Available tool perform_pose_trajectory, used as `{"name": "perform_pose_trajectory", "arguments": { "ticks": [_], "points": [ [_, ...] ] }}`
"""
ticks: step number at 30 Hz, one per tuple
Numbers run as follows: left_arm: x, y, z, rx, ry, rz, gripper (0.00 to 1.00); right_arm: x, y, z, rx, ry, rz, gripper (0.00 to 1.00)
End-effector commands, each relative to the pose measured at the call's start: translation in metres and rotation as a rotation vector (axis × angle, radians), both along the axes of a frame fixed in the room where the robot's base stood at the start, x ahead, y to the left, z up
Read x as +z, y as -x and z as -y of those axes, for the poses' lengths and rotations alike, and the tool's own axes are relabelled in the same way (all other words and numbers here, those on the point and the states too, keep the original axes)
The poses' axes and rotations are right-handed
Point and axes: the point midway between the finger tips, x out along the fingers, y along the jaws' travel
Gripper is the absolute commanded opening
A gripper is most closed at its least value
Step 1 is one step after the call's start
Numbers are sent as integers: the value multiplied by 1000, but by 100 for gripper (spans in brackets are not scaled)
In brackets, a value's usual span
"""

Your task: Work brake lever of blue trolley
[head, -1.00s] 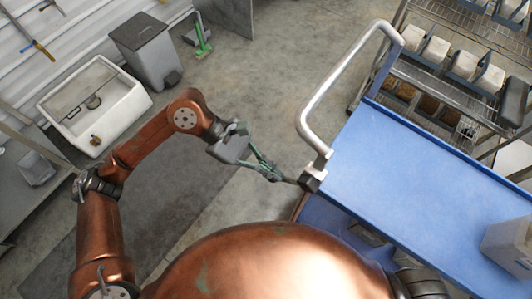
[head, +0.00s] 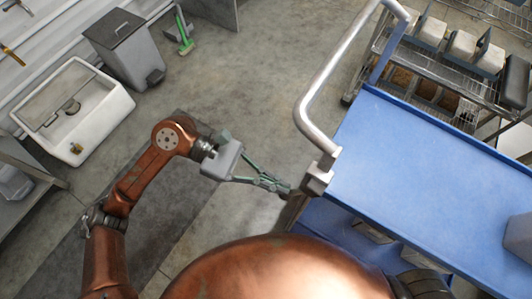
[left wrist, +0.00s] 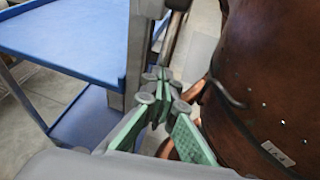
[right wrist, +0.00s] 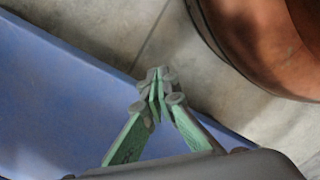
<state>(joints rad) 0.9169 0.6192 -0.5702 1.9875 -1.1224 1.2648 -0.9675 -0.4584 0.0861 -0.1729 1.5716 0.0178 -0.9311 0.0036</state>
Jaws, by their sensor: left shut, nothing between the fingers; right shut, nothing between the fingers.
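The blue trolley (head: 430,165) stands at the right of the head view, with a bent silver push handle (head: 326,75). A grey block (head: 318,178) sits at the handle's lower end, by the trolley's near corner. My left gripper (head: 284,187) is shut and empty, its tips close beside this block; I cannot tell if they touch. In the left wrist view a grey post (left wrist: 145,45) and a dark bar (left wrist: 174,38) stand just beyond the fingertips. I cannot clearly make out the brake lever. My right gripper (right wrist: 157,76) is shut and empty beside or over a blue trolley surface.
A grey box (head: 519,238) sits on the trolley at the right. A wire rack (head: 400,70) with trays stands behind it. A pedal bin (head: 125,50) and a white sink (head: 75,110) are at the upper left.

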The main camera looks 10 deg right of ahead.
Motion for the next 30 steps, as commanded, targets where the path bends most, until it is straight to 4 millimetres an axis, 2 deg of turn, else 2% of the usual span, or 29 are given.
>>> {"name": "perform_pose_trajectory", "arguments": {
  "ticks": [9,23,26,30],
  "points": [
    [-2,1,1,1,22,-21,0,13,-9,-6,1,-6,1,0],
    [-1,0,0,2,21,-21,0,14,-9,-6,2,-6,1,0],
    [0,-4,-6,3,21,-20,0,14,-9,-6,2,-6,1,0],
    [6,-15,-24,5,20,-20,0,14,-9,-6,2,-6,2,0]
  ]
}}
